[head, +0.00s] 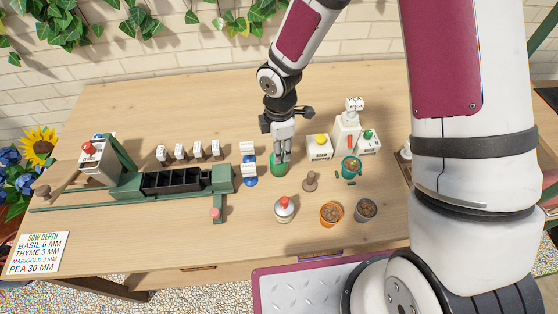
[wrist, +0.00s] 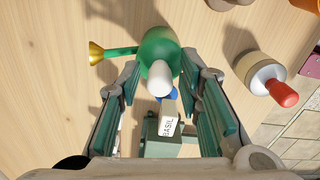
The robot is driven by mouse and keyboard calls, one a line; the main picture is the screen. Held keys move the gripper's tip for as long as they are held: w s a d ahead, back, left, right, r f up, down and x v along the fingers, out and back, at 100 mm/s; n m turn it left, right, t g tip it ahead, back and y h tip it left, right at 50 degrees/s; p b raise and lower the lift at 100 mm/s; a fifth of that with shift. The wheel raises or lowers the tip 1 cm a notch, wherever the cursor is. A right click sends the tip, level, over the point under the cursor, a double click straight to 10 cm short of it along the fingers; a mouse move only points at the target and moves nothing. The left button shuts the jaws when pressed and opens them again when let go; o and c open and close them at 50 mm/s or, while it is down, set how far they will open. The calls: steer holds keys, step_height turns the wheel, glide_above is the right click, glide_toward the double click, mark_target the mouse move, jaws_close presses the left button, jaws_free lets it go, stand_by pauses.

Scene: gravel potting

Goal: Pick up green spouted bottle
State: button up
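The green spouted bottle (wrist: 158,45) has a white cap and a thin spout with a gold tip pointing left in the wrist view. It stands on the wooden table, and its green body (head: 279,169) shows below my gripper in the head view, partly hidden by the fingers. My gripper (head: 282,150) points down over the bottle. In the wrist view my gripper (wrist: 168,78) is open, with one finger on each side of the white cap. I see no clear contact between the fingers and the bottle.
A white bottle with a red tip (head: 284,209) stands in front. Small pots (head: 331,213) and a teal pot (head: 351,168) are to the right, near white seed boxes (head: 319,147). A green planter rig (head: 172,182) lies left. A brown stamp (head: 310,181) stands close by.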

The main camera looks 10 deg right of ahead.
jaws_close()
steer(key=shift+r, duration=0.1)
step_height(320, 180, up, 10)
steer(key=shift+f, duration=0.1)
stand_by(0.4)
